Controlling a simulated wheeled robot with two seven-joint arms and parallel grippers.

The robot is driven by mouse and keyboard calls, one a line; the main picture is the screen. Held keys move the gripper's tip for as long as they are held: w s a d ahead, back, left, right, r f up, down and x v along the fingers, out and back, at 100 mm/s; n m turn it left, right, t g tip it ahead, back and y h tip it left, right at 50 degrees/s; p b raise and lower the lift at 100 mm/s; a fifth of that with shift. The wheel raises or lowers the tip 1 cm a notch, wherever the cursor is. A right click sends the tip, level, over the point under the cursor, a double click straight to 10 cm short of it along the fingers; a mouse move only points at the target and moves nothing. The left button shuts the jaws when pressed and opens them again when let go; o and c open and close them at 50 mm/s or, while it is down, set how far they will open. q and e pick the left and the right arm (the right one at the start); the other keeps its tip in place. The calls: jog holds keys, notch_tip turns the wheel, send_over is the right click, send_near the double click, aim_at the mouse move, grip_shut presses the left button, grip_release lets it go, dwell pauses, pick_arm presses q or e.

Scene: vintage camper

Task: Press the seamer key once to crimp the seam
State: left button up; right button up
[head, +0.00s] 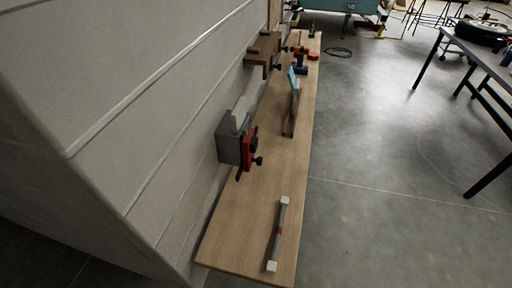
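Neither of my grippers shows in the head view. I cannot tell for sure which thing is the seamer or its key. A grey box-like device with a red front plate and dark knobs (237,140) stands at the left edge of the wooden bench (235,218), against the pale panelled wall. A thin upright piece with a light blue top (293,85) stands farther along the bench. A small dark blue tool (301,66) and a red piece (313,57) sit behind it.
A grey bar with pale ends and a red middle (278,234) lies on the near bench end. A brown wooden clamp-like block (263,50) is by the wall (130,100). Open concrete floor (380,170) lies right of the bench; a dark-legged table (480,60) stands beyond.

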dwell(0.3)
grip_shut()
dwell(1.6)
